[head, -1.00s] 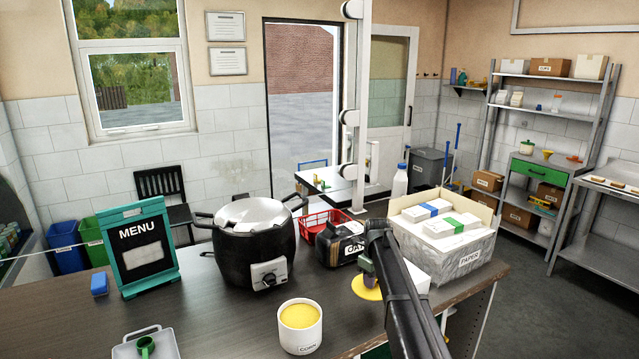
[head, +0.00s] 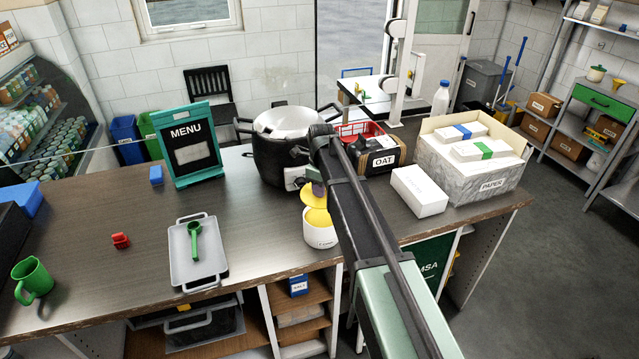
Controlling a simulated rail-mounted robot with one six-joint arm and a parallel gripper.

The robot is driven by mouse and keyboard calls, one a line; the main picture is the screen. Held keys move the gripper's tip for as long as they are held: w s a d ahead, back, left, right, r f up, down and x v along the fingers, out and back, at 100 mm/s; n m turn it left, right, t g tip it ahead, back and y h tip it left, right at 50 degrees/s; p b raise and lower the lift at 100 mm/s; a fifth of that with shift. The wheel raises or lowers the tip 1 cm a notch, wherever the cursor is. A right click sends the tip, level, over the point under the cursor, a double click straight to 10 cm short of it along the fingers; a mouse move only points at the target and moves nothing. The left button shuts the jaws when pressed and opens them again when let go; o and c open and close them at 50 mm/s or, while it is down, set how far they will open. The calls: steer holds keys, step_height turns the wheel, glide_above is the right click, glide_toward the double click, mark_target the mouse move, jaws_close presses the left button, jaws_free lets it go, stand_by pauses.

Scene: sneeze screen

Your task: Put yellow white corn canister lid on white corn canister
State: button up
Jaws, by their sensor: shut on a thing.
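My gripper (head: 314,188) is above the canister, partly hidden by my arm. It is shut on the yellow lid (head: 315,199), which is over the canister's mouth and appears tilted in this view. Yellow also shows at the canister's top. I cannot tell whether the lid touches the rim, as my arm hides part of the right side.
A black pot (head: 277,160) stands close behind the canister. An oat container (head: 383,162), a white box (head: 419,191) and a paper crate (head: 475,185) are to the right. A tray with a green scoop (head: 195,240) lies left. The counter between tray and canister is clear.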

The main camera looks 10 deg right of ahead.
mark_target(322, 201)
steer(key=shift+d, duration=0.1)
steer(key=shift+f, duration=0.1)
step_height(322, 201, down, 6)
steer(key=b, duration=0.5)
steer(key=shift+r+b, duration=0.2)
steer(key=shift+b, duration=0.2)
steer(key=shift+f+b, duration=1.25)
stand_by(0.6)
steer(key=o, duration=1)
step_height(322, 201, up, 11)
steer(key=p, duration=1.1)
steer(key=shift+f, duration=0.1)
